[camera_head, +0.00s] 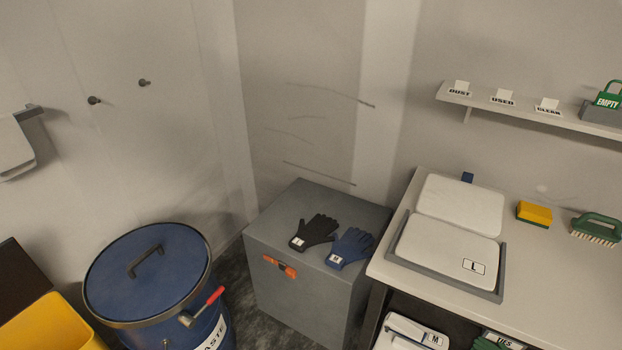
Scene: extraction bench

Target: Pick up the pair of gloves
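A pair of gloves lies flat on top of a grey cabinet (280,228) in the middle of the view. The black glove (317,231) is on the left and the blue glove (352,246) is on the right, close beside it. Each has a white label at the cuff, and the fingers point up and to the right. Neither of my grippers is in view.
A blue lidded waste drum (185,265) with a red-handled lever stands left of the cabinet. A bench (560,280) adjoins on the right with a tray (448,281) of white pads, a yellow sponge (534,214) and a green brush (597,228). A shelf (530,118) hangs above.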

